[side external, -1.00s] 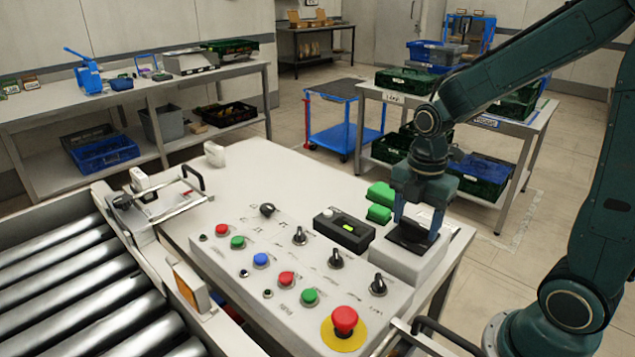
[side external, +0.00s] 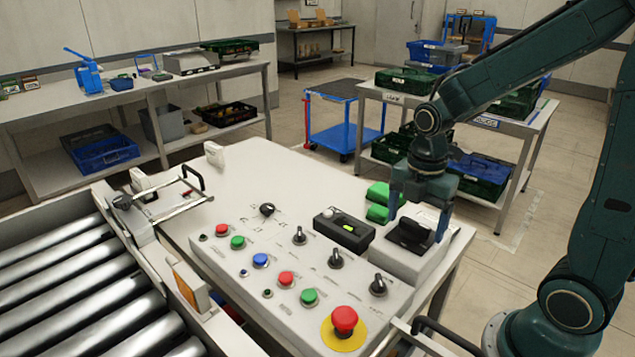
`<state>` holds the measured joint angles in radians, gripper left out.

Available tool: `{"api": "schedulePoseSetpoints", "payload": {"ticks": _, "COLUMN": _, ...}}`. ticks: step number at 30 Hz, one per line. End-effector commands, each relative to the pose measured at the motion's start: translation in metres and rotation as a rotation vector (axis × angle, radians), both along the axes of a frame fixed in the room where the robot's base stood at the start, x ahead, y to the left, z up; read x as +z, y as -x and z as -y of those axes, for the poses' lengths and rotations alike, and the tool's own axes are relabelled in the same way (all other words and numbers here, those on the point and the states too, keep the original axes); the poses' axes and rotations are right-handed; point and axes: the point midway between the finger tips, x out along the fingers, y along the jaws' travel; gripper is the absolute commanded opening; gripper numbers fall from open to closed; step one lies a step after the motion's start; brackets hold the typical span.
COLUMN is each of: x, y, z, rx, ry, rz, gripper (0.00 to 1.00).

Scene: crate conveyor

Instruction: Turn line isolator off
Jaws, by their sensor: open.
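The line isolator seems to be the black rotary handle (side external: 409,236) on a pale grey box (side external: 413,265) at the right end of the control desk. My gripper (side external: 417,226) points down over it. Its two blue fingers are spread apart, one to each side of the handle, and nothing is held between them. The raised black grip shows between the fingers. Its markings are too small to read, so I cannot tell which position it points to.
A red emergency-stop button on a yellow disc (side external: 343,327), coloured buttons and several black knobs cover the sloped panel (side external: 230,262). Left of the isolator stand a black box (side external: 343,231) and green blocks (side external: 379,203). A roller conveyor (side external: 80,290) runs at the left.

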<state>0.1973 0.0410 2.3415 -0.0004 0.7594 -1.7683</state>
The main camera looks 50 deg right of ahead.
Motion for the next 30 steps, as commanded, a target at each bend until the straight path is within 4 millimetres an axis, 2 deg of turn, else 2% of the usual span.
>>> {"api": "schedulePoseSetpoints", "payload": {"ticks": 5, "x": 0.009, "y": -0.001, "z": 0.0, "rx": 0.0, "ry": 0.001, "rz": 0.004, "gripper": 0.82}}
{"api": "schedulePoseSetpoints", "payload": {"ticks": 11, "x": 0.031, "y": -0.001, "z": 0.0, "rx": 0.0, "ry": 0.001, "rz": 0.006, "gripper": 0.82}}
{"api": "schedulePoseSetpoints", "payload": {"ticks": 24, "x": 0.102, "y": -0.001, "z": 0.0, "rx": 0.0, "ry": 0.001, "rz": 0.006, "gripper": 0.82}}
{"api": "schedulePoseSetpoints", "payload": {"ticks": 30, "x": 0.126, "y": -0.001, "z": 0.0, "rx": 0.001, "ry": 0.001, "rz": 0.005, "gripper": 0.82}}
